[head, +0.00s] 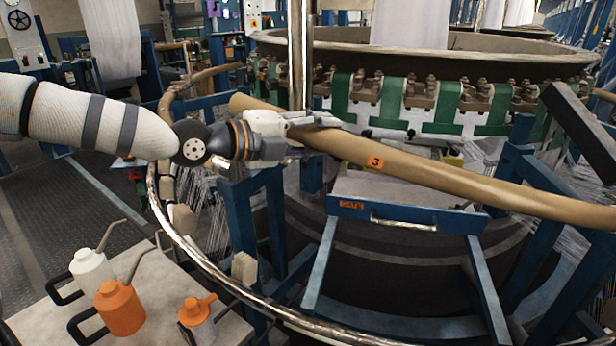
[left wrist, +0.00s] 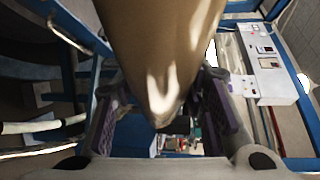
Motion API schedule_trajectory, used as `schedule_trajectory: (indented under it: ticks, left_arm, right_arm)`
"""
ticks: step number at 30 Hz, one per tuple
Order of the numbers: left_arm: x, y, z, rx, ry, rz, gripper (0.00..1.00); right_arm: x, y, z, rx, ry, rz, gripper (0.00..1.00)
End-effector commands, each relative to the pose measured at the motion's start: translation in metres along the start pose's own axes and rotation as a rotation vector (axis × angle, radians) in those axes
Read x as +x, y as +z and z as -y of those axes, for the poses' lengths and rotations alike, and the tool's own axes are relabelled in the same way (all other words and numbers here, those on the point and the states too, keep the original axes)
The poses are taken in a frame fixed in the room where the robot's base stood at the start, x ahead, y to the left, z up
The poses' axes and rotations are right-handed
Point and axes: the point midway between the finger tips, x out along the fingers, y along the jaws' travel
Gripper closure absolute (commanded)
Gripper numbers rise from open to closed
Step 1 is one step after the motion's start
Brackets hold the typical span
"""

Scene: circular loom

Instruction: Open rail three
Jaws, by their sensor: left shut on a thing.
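Rail three is a long tan rail (head: 440,174) with an orange tag marked 3 (head: 375,162). In the head view it slants from the upper left down to the right edge, raised at its left end above the blue frame. My left gripper (head: 318,127) is shut on the rail near its left part. In the left wrist view the rail (left wrist: 160,60) runs between the two fingers (left wrist: 162,122) and fills the upper middle. The fingers partly cover the rail. My right gripper is not in view.
A blue gate (head: 345,206) with a metal handle stands below the rail. The round loom (head: 420,50) with green straps is behind. A shiny curved metal rail (head: 205,262) runs in front. A table (head: 135,318) with oil cans (head: 120,306) is at the lower left.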

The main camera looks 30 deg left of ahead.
Motion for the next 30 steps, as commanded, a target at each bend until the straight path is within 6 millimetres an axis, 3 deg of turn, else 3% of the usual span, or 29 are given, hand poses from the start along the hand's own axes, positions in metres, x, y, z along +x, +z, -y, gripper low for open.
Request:
schedule_trajectory:
  ticks: [1,6,15,21,30]
  left_arm:
    - [-0.001,0.0,0.03,0.03,0.013,0.002,1.0]
    - [0.009,-0.001,0.093,0.068,0.131,-0.001,1.0]
    - [0.033,-0.009,0.178,0.125,0.28,-0.008,1.0]
    - [0.045,-0.013,0.211,0.15,0.338,-0.011,1.0]
    - [0.053,-0.016,0.231,0.167,0.379,-0.011,1.0]
  right_arm:
    - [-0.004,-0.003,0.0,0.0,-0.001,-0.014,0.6]
    - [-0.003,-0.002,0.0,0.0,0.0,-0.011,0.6]
    - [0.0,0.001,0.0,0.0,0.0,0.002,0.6]
    - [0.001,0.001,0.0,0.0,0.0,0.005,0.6]
    - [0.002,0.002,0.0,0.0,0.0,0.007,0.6]
